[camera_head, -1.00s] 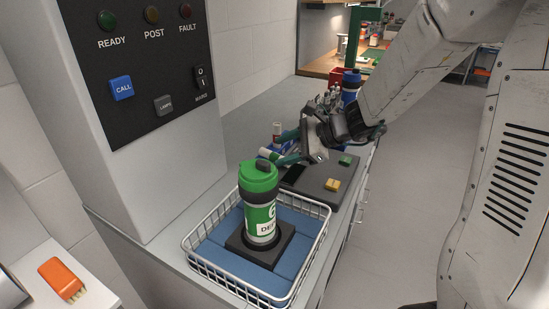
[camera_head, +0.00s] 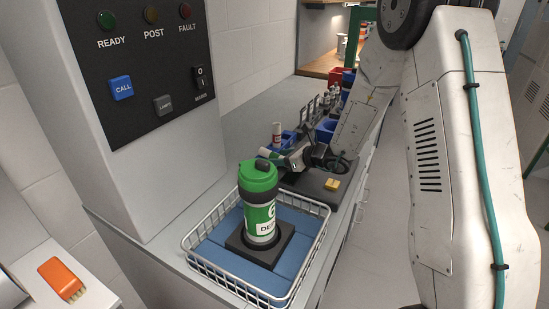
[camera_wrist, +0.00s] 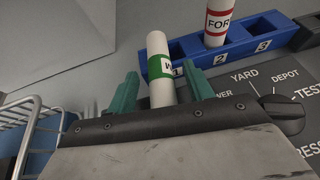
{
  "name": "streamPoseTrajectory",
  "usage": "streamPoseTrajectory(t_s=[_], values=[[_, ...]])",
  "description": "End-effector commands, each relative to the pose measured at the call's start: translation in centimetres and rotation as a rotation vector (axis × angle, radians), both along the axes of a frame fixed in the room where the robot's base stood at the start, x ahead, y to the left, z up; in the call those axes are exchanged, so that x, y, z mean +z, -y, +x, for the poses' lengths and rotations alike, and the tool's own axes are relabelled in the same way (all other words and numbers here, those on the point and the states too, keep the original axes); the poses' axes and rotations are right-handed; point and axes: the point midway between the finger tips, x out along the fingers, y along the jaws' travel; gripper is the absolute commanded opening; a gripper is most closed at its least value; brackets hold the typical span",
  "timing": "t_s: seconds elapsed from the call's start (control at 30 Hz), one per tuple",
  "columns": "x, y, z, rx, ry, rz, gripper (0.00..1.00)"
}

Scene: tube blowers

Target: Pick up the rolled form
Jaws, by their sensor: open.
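A white roll with a green band (camera_wrist: 161,66) is between my gripper's two green fingers in the wrist view, with gaps at both sides. Its lettering is only partly visible. Its white end (camera_head: 265,152) shows behind the green-lidded canister in the head view. My gripper (camera_wrist: 162,90) is open around the green-banded roll. Whether that roll sits in a slot is hidden.
A white wire basket (camera_head: 192,243) with a green-lidded canister (camera_head: 262,210) stands in front. A dark panel with a knob (camera_wrist: 282,110) lies right of my gripper. A tall control cabinet (camera_head: 135,65) bounds the left.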

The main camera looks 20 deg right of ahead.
Motion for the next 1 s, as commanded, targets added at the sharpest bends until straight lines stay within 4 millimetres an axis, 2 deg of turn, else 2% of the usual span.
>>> streamPoseTrajectory(t_s=[0.1,0.3,0.33,0.4,0.5,0.57,0.6,0.83,1.0], values=[[-0.5,-0.8,0.9,0.001,0.0,0.0,0.52],[-0.5,-0.8,1.0,-0.001,0.001,-0.001,0.52],[-0.5,-0.8,1.0,-0.001,0.001,-0.001,0.46],[-0.5,-0.8,1.0,0.0,0.001,-0.001,0.27],[-0.5,-0.7,1.0,0.0,0.001,-0.001,0.04],[-0.5,-0.7,1.0,0.0,0.001,-0.001,0.04],[-0.5,-0.7,1.0,0.0,0.001,-0.001,0.01],[-0.3,-0.7,1.0,-0.001,0.001,-0.001,0.01],[0.8,-0.7,1.0,0.001,0.003,-0.003,0.01]])
